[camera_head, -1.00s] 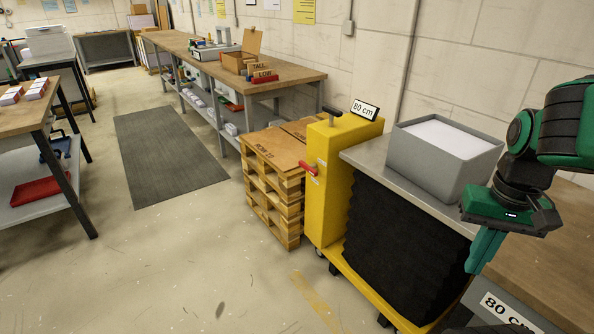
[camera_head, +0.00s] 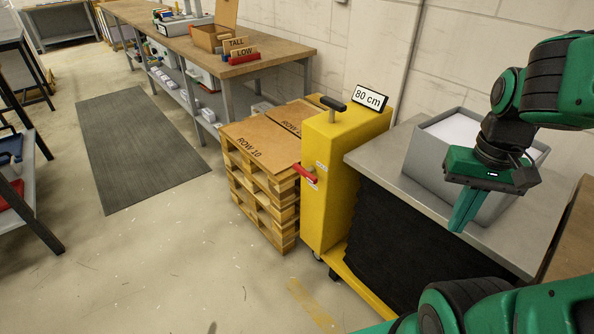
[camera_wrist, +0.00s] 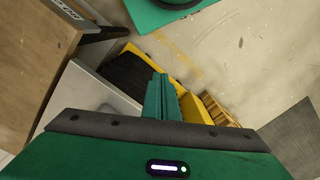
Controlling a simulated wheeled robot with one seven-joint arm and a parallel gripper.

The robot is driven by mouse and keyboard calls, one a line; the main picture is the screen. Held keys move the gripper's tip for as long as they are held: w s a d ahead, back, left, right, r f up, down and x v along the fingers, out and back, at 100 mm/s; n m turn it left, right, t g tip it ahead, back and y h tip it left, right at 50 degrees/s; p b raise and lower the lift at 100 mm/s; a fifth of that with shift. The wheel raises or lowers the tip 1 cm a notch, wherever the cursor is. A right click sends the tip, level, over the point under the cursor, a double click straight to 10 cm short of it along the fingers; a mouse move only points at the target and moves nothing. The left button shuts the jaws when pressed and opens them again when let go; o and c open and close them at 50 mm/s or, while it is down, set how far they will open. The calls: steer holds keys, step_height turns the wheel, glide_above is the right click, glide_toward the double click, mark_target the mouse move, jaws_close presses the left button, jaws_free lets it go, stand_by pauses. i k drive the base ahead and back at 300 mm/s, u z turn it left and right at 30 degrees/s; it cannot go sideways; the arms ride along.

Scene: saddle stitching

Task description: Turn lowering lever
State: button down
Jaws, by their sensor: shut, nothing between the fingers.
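The lowering lever is probably the short red handle (camera_head: 304,174) on the side face of the yellow lift column (camera_head: 342,190). A black T-shaped handle (camera_head: 334,105) stands on top of the column. My gripper (camera_head: 459,226) is shut and empty, fingers pointing down. In the head view it appears over the grey lift table (camera_head: 378,152), to the right of the red handle and apart from it. In the wrist view the shut fingers (camera_wrist: 161,82) show above the table and the yellow lift; the red handle cannot be made out there.
A grey bin (camera_head: 452,124) with white paper stands on the lift table, close behind my gripper. Stacked pallets (camera_head: 262,195) with cardboard on top stand left of the column. A long workbench (camera_head: 285,60) runs along the wall. The floor in front of the pallets is clear.

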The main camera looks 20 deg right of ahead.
mark_target(306, 173)
steer(key=k, duration=1.2)
steer(key=u, duration=0.7)
steer(key=i, duration=1.5)
steer(key=z, duration=0.5)
